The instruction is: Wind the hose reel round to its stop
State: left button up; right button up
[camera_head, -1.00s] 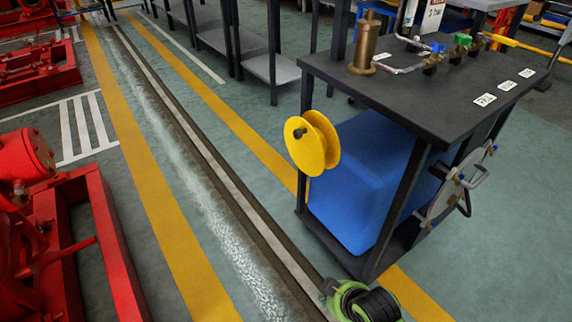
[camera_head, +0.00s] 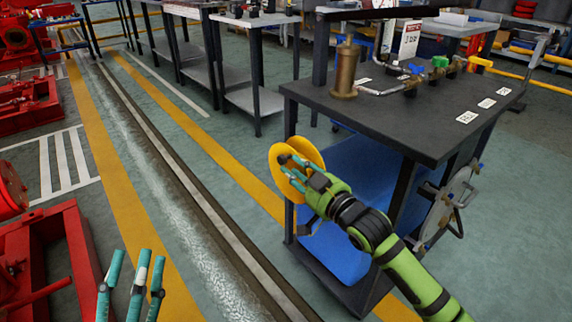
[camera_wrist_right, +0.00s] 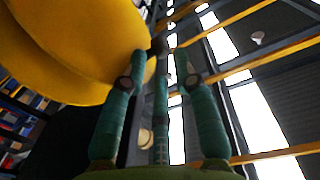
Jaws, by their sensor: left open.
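The hose reel (camera_head: 277,160) is a yellow spool on the near left corner of the dark workbench. A small dark handle knob (camera_head: 283,159) sticks out from its face. My right gripper (camera_head: 290,172) reaches up to this face with its teal fingers at the knob. In the right wrist view the reel (camera_wrist_right: 70,50) fills the upper left. The fingertips (camera_wrist_right: 161,62) are gathered close around the dark knob (camera_wrist_right: 158,46); whether they grip it is unclear. My left gripper (camera_head: 136,275) is open and empty at the lower left, over the floor, far from the reel.
The workbench (camera_head: 400,120) carries a brass cylinder (camera_head: 346,70) and valves with coloured handles. Red machinery (camera_head: 60,260) stands at left. The floor between is clear.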

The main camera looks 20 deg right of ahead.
aim_at(288, 164)
jog(key=b+x, duration=0.1)
jog(key=x, duration=0.2)
jog(key=shift+w+f, duration=0.1)
jog(key=shift+w, duration=0.1)
jog(key=shift+w+a, duration=0.2)
jog(key=shift+w, duration=0.15)
pick_arm(q)
jog(key=s+r+m+t+h, duration=0.2)
jog(key=s+r+t+h, duration=0.1)
jog(key=s+r+h, duration=0.1)
jog(key=shift+s+d+r, duration=0.25)
jog(key=shift+s+r, duration=0.35)
jog(key=shift+r, duration=0.2)
pick_arm(e)
grip_shut()
